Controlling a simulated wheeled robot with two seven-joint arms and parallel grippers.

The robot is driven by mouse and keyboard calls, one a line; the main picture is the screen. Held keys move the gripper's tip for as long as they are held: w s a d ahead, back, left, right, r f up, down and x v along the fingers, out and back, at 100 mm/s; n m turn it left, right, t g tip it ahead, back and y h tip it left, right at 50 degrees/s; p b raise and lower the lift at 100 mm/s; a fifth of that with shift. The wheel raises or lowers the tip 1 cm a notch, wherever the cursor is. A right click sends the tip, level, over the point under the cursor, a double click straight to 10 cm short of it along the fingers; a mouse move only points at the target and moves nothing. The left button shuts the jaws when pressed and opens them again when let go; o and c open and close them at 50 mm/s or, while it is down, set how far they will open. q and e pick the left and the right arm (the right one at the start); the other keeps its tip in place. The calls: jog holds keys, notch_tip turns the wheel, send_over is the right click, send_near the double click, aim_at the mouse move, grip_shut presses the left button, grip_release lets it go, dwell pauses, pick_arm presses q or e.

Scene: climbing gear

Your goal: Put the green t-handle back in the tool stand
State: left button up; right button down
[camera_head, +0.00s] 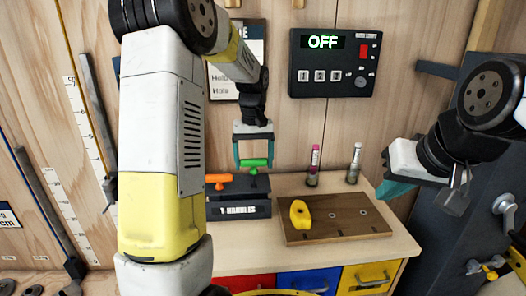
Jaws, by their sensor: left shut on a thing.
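The green t-handle (257,162) is between the teal fingers of my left gripper (254,163), which is shut on it. It is over the right part of the dark tool stand (245,210), its crossbar roughly level and its short visible shaft pointing down. I cannot tell whether the shaft's tip is inside a hole or just above it. An orange t-handle (219,180) sits at the left of the stand, partly hidden by my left arm. My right gripper (396,188) is at the right, away from the stand; its finger opening is not clear.
A wooden board (350,225) with a yellow climbing hold (299,214) lies right of the stand. Two small bottles, one pink-topped (314,160) and one clear (354,165), stand behind it. A black control box (335,62) reading OFF hangs on the wall. Coloured drawers are below.

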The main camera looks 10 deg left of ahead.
pick_arm(q)
jog(key=shift+f, duration=2.5)
jog(key=o, duration=1.5)
jog(key=shift+r, duration=0.15)
notch_tip(320, 180, up, 8)
jog(key=shift+s+f, duration=0.1)
jog(key=shift+s, duration=0.05)
jog(key=s+r+m+t, duration=0.1)
jog(key=s+r+t, duration=0.1)
jog(key=s, duration=0.6)
jog(key=s+d+r+m+t+h, duration=0.1)
jog(key=s+r+t, duration=0.1)
jog(key=s, duration=0.6)
jog(key=s+d+r+m+t+h, duration=0.1)
jog(key=s+r+t, duration=0.1)
jog(key=s, duration=0.6)
jog(key=shift+d+r+m, duration=0.1)
jog(key=shift+r+m, duration=0.3)
jog(key=shift+r, duration=0.3)
